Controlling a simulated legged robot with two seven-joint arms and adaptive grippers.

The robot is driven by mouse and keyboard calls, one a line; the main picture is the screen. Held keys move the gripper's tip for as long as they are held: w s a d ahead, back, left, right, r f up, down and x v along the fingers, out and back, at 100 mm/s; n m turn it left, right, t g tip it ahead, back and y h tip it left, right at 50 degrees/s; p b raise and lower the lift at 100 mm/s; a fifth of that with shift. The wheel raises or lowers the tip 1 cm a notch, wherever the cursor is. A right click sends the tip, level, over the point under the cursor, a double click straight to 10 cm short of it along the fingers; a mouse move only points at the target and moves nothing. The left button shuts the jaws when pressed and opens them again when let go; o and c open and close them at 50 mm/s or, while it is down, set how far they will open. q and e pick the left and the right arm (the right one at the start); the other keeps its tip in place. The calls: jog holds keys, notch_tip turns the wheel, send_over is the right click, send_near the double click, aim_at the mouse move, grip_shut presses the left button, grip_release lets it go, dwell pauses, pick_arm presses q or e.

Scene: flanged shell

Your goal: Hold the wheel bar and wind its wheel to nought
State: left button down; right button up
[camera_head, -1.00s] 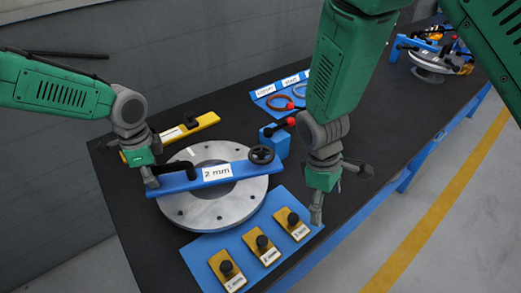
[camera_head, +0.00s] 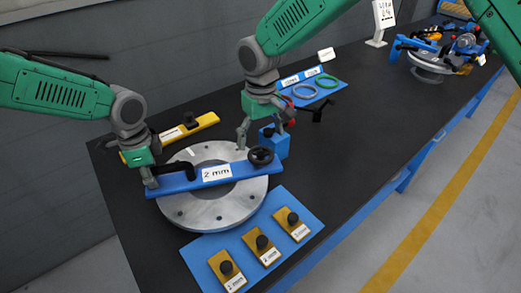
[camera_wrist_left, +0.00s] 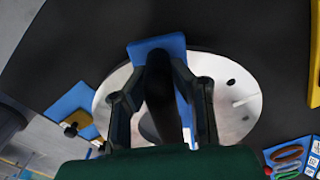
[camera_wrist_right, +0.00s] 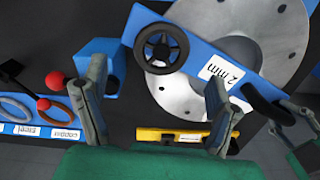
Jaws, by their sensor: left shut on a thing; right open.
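The blue wheel bar (camera_head: 238,173), labelled "2 mm", lies across the round metal flange (camera_head: 190,212). Its black handwheel (camera_head: 261,156) is at the right end and a black handle at the left end. My left gripper (camera_head: 150,176) is shut on the handle, which shows dark between its fingers in the left wrist view (camera_wrist_left: 158,95). My right gripper (camera_head: 262,128) is open and empty, above and behind the wheel. In the right wrist view the wheel (camera_wrist_right: 161,48) lies beyond the open fingers (camera_wrist_right: 155,110), not between them.
A blue block (camera_head: 275,143) with a red-knobbed lever stands beside the wheel. A blue mat (camera_head: 200,250) with several yellow gauge plates lies in front. A yellow bar (camera_head: 205,122) lies behind the flange. Rings lie on a blue tray (camera_head: 338,92) at the back.

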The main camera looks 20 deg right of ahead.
aim_at(261, 153)
notch_tip(261, 153, down, 5)
jog(key=shift+f, duration=0.1)
dwell(0.3)
jog(key=c, duration=1.2)
